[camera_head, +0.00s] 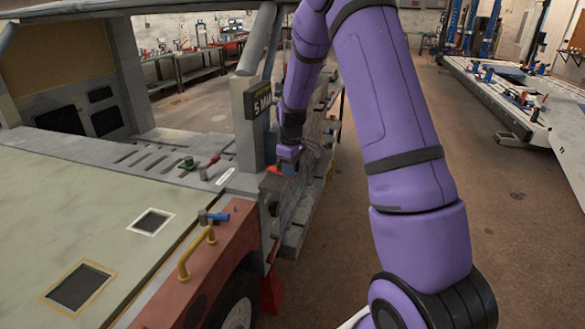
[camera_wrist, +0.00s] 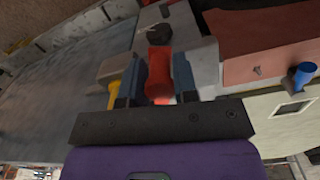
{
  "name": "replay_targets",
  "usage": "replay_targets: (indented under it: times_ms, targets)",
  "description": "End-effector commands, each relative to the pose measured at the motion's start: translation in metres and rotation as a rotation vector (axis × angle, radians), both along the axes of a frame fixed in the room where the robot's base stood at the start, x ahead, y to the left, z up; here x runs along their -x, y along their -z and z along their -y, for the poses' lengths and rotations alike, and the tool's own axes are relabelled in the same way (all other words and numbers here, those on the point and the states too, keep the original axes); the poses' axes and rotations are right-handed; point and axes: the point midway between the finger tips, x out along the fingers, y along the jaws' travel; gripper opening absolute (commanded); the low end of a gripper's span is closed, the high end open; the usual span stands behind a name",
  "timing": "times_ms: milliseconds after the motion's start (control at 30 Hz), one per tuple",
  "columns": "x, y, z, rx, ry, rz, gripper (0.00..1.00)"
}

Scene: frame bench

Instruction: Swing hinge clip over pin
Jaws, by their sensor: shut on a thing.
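My gripper (camera_wrist: 158,72) is shut on a red piece in the wrist view, with a dark blue finger on each side of it. This red piece (camera_wrist: 158,60) looks like the hinge clip. In the head view my gripper (camera_head: 285,168) is low at the outer side of the vehicle, below the grey post. A small orange-red bit (camera_head: 275,171) shows beside it there. I cannot make out the pin in either view. Whether the clip touches anything beyond the fingers cannot be told.
A grey post (camera_head: 246,125) with a dark sign stands close left of my forearm. Open floor (camera_head: 480,190) lies at right, before a long bench (camera_head: 520,100).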

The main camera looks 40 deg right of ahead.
Motion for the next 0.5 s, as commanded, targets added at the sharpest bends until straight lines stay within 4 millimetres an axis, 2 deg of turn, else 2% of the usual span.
replay_targets:
  times_ms: [500]
  targets:
    - [0.002, -0.001, -0.023, 0.001, 0.471, 0.001, 0.04]
